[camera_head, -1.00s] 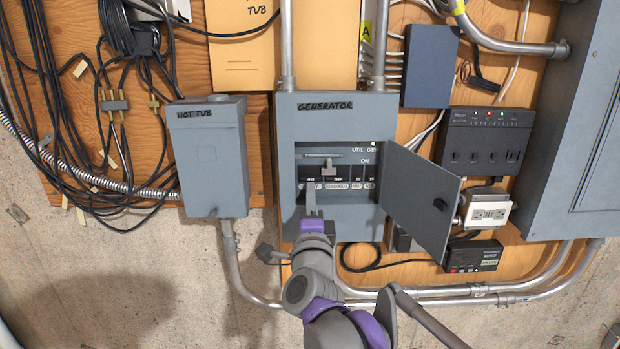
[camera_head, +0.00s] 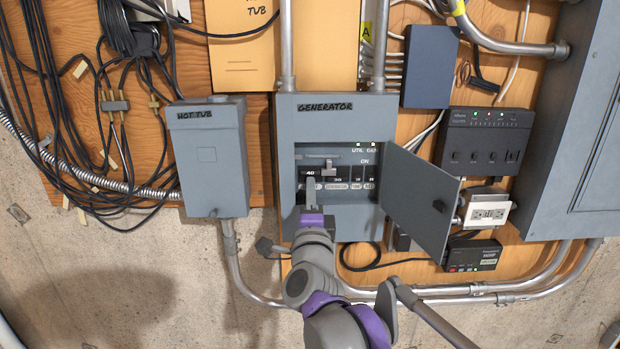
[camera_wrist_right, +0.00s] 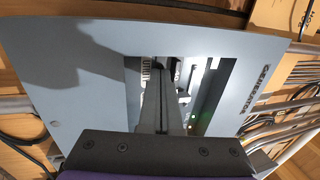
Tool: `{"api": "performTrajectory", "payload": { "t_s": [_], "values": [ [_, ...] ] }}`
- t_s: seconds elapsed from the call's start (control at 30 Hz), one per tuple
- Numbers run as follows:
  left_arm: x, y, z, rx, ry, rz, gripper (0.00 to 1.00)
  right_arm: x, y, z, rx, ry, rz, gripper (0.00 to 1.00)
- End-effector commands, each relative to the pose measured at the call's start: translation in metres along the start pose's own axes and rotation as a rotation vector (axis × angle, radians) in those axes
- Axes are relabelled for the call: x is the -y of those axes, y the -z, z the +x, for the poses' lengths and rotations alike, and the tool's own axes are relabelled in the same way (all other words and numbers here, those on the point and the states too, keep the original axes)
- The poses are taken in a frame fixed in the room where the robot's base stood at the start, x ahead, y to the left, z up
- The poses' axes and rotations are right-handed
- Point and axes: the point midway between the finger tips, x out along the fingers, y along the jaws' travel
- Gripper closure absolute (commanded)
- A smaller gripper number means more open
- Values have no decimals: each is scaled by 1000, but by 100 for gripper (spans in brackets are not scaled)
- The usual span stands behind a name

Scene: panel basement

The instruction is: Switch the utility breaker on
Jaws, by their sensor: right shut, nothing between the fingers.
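The grey generator box (camera_head: 287,170) hangs on the board with its small door (camera_head: 420,195) swung open to the right. Inside is a dark breaker row with a grey handle piece (camera_head: 328,166) near its middle. UTIL and GEN labels are at the upper right of the opening. I cannot tell which switch is the utility breaker or how it is set. My right gripper (camera_head: 311,182) is shut and empty, its fingers at the lower left of the opening, in front of the row. In the right wrist view the fingers (camera_wrist_right: 162,75) reach into the opening; contact is unclear.
The open door stands to the right of my right gripper. A hot tub box (camera_head: 208,160) is on the left, with loose black cables (camera_head: 60,110) beyond it. A dark power unit (camera_head: 485,135) and an outlet (camera_head: 487,212) are on the right. Conduits (camera_head: 450,290) run below.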

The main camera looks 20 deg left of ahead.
Motion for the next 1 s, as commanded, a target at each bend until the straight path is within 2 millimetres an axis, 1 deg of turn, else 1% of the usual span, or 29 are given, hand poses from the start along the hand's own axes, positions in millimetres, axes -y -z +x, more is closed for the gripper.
{"api": "performTrajectory", "payload": {
  "t_s": [0.23, 0.53, 1.0],
  "values": [
    [0, 0, 0, 0, 0, 0, 100, -4, 0, -1, 0, -1, 0, 100],
    [0, -1, 1, 1, 0, 0, 100, -4, 0, -3, 1, -1, 0, 100],
    [0, -4, 4, 4, 0, 0, 100, 5, 0, -39, 0, -1, 1, 100]
  ]
}}
